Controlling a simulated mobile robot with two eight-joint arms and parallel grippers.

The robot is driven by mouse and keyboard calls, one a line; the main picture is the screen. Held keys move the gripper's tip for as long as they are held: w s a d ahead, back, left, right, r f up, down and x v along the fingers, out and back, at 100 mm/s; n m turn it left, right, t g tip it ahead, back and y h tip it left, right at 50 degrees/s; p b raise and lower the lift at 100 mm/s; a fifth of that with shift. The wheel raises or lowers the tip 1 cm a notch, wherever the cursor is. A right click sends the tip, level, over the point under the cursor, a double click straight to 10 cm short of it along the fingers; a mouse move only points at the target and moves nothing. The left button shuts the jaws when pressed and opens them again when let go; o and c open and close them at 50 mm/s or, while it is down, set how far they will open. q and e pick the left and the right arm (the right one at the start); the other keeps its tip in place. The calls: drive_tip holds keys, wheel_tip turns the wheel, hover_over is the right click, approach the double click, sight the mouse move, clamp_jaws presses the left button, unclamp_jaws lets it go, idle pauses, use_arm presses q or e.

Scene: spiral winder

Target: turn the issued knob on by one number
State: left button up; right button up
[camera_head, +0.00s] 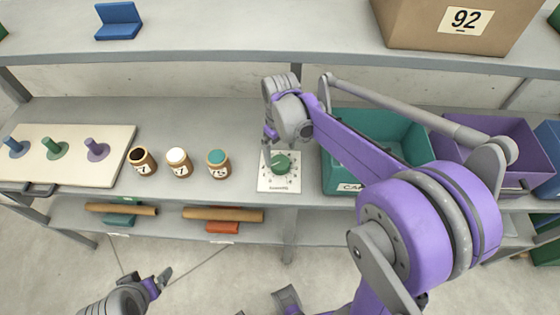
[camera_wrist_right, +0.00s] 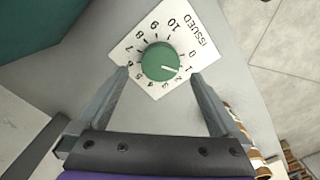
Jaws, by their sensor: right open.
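The green knob (camera_head: 281,163) sits on a white dial plate (camera_head: 267,184) on the shelf, left of the teal bin. In the right wrist view the knob (camera_wrist_right: 158,58) has a white pointer line aimed toward the 1 and 2; I cannot tell exactly which. The plate (camera_wrist_right: 205,50) reads ISSUED, with numbers around the knob. My right gripper (camera_wrist_right: 159,74) is open, with one fingertip on each side of the knob and a gap to it. In the head view the right gripper (camera_head: 278,146) is over the dial. My left gripper (camera_head: 160,280) is low at the left, away from the shelf.
Three labelled jars (camera_head: 180,163) stand left of the dial. A pegboard (camera_head: 116,142) with coloured pegs is farther left. The teal bin (camera_head: 350,180) is close on the right, then a purple bin (camera_head: 504,178). A box marked 92 (camera_head: 410,22) sits on the upper shelf.

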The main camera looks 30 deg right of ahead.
sight(280, 162)
drive_tip(key=shift+f, duration=2.8)
drive_tip(key=c, duration=1.3)
